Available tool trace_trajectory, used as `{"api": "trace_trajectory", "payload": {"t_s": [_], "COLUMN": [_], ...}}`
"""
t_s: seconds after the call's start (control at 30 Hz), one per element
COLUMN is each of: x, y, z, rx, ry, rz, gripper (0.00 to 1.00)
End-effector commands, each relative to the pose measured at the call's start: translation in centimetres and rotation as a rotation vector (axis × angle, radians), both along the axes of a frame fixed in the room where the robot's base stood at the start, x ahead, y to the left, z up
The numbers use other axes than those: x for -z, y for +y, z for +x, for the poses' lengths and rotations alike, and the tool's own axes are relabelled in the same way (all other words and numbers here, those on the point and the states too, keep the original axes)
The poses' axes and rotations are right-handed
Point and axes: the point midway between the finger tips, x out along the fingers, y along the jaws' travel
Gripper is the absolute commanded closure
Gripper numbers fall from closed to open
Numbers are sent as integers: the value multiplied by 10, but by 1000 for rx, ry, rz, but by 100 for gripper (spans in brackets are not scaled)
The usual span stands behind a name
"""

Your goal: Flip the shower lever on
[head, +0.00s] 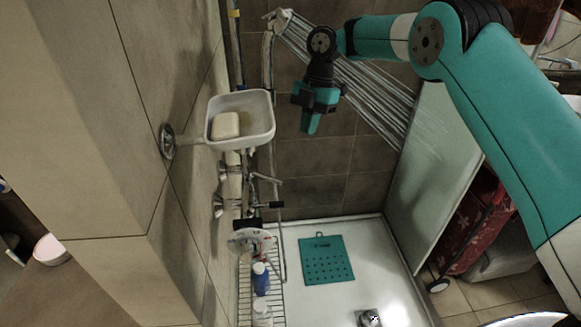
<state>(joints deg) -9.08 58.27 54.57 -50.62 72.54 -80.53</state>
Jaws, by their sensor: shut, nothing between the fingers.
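The shower mixer (230,185) is a chrome fitting on the tiled wall, below the soap dish. A thin chrome lever (266,179) sticks out from it to the right; its exact setting is too small to tell. The shower head (279,17) is high on the wall at the top. Pale streaks like water jets (365,90) fan from it down to the right. My gripper (311,124) points down, shut and empty, in front of the back wall. It is above and right of the lever, apart from it.
A white soap dish (262,108) with a soap bar (225,126) juts from the wall left of my gripper. A wire rack (246,300) holds bottles below. A teal mat (327,260) lies on the white shower floor. A glass panel (440,165) stands at right.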

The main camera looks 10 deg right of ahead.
Motion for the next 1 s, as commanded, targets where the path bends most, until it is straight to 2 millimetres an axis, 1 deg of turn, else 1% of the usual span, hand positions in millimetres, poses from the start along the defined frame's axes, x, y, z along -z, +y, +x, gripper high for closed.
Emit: {"api": "trace_trajectory", "payload": {"t_s": [0.2,0.5,0.6,0.73,1.0], "x": [32,88,87,92,97], "y": [9,21,33,42,48], "z": [-6,-19,-30,-40,-45], "rx": [0,-1,-3,0,2], "ry": [6,6,3,1,1], "rz": [0,-2,0,0,0], "gripper": [100,100,100,100,100]}}
